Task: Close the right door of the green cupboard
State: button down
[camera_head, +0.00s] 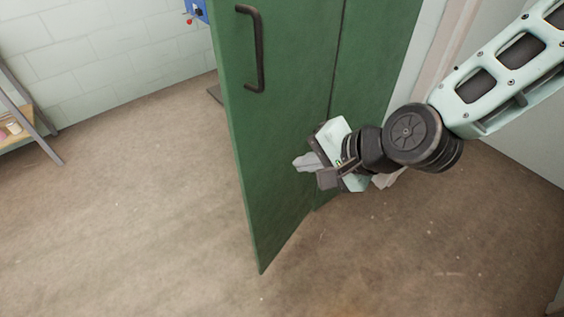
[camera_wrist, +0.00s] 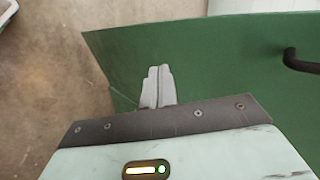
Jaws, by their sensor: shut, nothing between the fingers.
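The right door (camera_head: 270,130) of the green cupboard stands open in the head view, its free edge on the left and its lower corner toward me. Its dark bar handle (camera_head: 258,50) is near the top of the view. The cupboard's green side (camera_head: 375,60) shows beyond the door's right edge. My gripper (camera_head: 305,162) is shut and empty, in front of the door's handle side, low and right of the handle. In the wrist view my fingers (camera_wrist: 157,88) lie together over the door (camera_wrist: 220,65), and the handle (camera_wrist: 300,62) is at the right. I cannot tell whether the fingertips touch the door. The cupboard's inside is hidden.
Bare brown floor (camera_head: 130,210) lies left of and before the door. A shelf rack (camera_head: 35,125) stands at the far left. A blue box (camera_head: 196,11) with a red knob is on the pale wall behind. A wall closes off the right side.

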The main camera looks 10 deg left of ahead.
aim_at(251, 162)
jog(key=shift+w+a+r+x, duration=0.15)
jog(key=shift+a+r+x, duration=0.15)
jog(key=shift+x, duration=1.85)
jog(key=shift+w+a+r+x, duration=0.15)
jog(key=shift+a+r+x, duration=0.15)
jog(key=shift+x, duration=1.8)
jog(key=shift+w+a+r+x, duration=0.2)
jog(key=shift+r+x, duration=0.2)
jog(key=shift+x, duration=1.75)
jog(key=shift+a, duration=0.15)
